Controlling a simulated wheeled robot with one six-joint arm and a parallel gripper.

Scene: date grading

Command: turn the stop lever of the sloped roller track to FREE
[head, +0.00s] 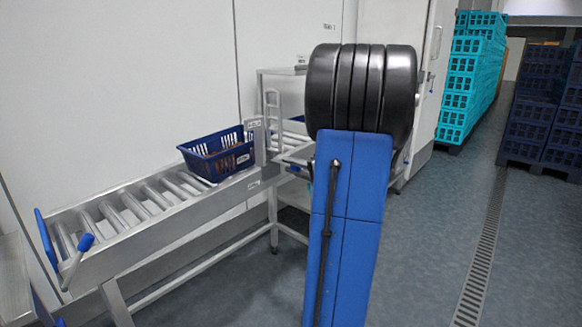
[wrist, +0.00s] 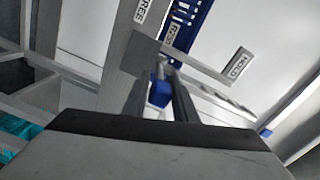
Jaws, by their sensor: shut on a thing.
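My gripper (wrist: 168,75) is shut on the blue grip of the stop lever (wrist: 160,93), seen between its two dark fingers in the wrist view. Plates lettered FREE (wrist: 142,10) and HOLD (wrist: 237,65) show beyond the fingers, FREE at the top and HOLD to the right. I cannot tell exactly which plate the lever points to. The sloped roller track (head: 135,245) runs along the wall in the head view. My arm hides most of the gripper and lever there.
A blue crate (head: 215,168) with brown contents sits on the track's rollers, near its upright post. Turquoise crates (head: 470,80) and dark blue crates (head: 545,105) are stacked at the right. The floor (head: 435,230) is clear right of my arm.

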